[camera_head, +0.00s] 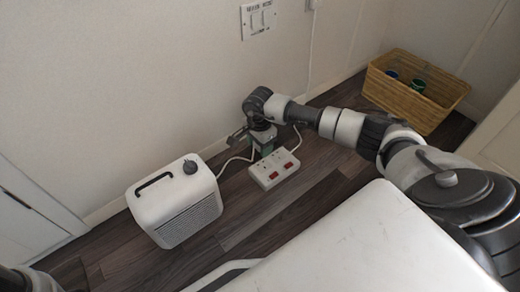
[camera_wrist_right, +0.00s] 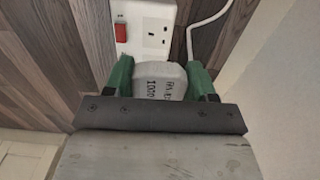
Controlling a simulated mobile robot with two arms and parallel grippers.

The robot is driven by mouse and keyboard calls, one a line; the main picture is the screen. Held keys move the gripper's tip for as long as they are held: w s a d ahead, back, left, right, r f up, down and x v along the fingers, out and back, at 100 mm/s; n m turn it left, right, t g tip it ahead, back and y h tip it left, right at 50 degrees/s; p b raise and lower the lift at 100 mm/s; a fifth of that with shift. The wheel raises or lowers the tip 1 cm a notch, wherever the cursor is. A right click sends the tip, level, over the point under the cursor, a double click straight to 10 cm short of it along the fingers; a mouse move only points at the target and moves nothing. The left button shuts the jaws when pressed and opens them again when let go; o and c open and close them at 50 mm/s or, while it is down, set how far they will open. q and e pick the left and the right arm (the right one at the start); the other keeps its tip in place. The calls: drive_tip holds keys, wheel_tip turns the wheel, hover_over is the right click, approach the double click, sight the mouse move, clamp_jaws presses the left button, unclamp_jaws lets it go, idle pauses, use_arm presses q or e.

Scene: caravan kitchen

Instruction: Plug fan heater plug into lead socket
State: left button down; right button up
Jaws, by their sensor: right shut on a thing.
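The white fan heater (camera_head: 175,200) stands on the floor by the wall, with a black handle and a grey knob on top. The white lead socket block (camera_head: 272,170) with red switches lies on the floor to its right. In the right wrist view the lead socket (camera_wrist_right: 145,30) shows a red switch and one bare set of holes. My right gripper (camera_head: 262,148) is over the block's far end. In the wrist view its green fingers (camera_wrist_right: 158,78) are shut on the white plug (camera_wrist_right: 160,80), which has printed text. The plug's pins are hidden. My left gripper is out of view.
A white cable (camera_head: 236,158) runs from the heater's side toward the block, and another cable (camera_wrist_right: 208,20) leaves beside the socket. A wicker basket (camera_head: 415,92) stands at the back right. Dark wooden floor is free in front of the block.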

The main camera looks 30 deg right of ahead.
drive_tip(key=shift+d+f, duration=0.15)
drive_tip(key=shift+f, duration=0.25)
drive_tip(key=b, duration=0.5)
hover_over(260, 163)
drive_tip(key=s, duration=0.1)
drive_tip(key=f, duration=0.5)
drive_tip(key=shift+s+a+f, duration=0.15)
drive_tip(key=shift+a+f, duration=0.15)
drive_tip(key=shift+a, duration=0.1)
drive_tip(key=shift+f, duration=0.8)
drive_tip(key=shift+p, duration=0.4)
drive_tip(key=shift+f, duration=0.8)
